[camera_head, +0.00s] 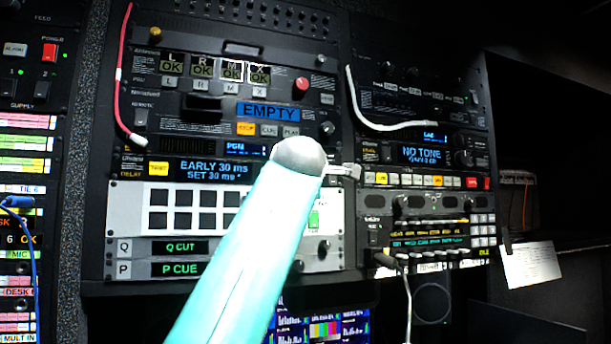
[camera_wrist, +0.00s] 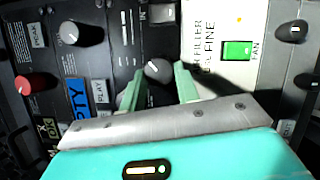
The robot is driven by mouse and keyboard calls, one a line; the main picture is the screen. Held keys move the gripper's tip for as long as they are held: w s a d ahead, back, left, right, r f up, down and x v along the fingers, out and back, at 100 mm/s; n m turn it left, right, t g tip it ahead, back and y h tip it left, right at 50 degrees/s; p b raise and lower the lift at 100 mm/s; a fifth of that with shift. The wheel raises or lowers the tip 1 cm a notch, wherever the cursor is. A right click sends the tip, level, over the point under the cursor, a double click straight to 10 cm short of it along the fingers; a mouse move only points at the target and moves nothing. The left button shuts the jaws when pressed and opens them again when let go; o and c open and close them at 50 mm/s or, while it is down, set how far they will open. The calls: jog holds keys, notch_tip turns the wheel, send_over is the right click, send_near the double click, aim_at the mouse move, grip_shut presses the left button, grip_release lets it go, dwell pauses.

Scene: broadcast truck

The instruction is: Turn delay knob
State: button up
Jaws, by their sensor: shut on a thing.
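The delay unit's display (camera_head: 210,171) reads "EARLY 30 ms" and "SET 30 ms" with a mark after it. A lit yellow button (camera_head: 159,168) is left of the display. In the wrist view, a round dark knob with a grey face (camera_wrist: 157,69) sits between the two pale green fingers of my gripper (camera_wrist: 160,79). My gripper is shut on this knob, one finger on each side. In the head view my teal arm covers the right end of the delay unit, so the knob and fingertips are hidden there.
Below is a pale panel with black square keys (camera_head: 158,198) and a green FAN switch (camera_wrist: 238,50). Above are a red knob (camera_head: 302,84) and a blue "EMPTY" display (camera_head: 268,111). A paper note (camera_head: 531,264) hangs at right.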

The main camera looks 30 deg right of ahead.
jog(key=shift+r+m+g+y, duration=0.1)
jog(key=shift+m+g+y, duration=0.2)
jog(key=shift+m, duration=0.6)
jog(key=o, duration=1)
jog(key=shift+c, duration=0.2)
jog(key=shift+s, duration=0.1)
jog(key=v, duration=1.3)
jog(key=shift+s+a, duration=0.2)
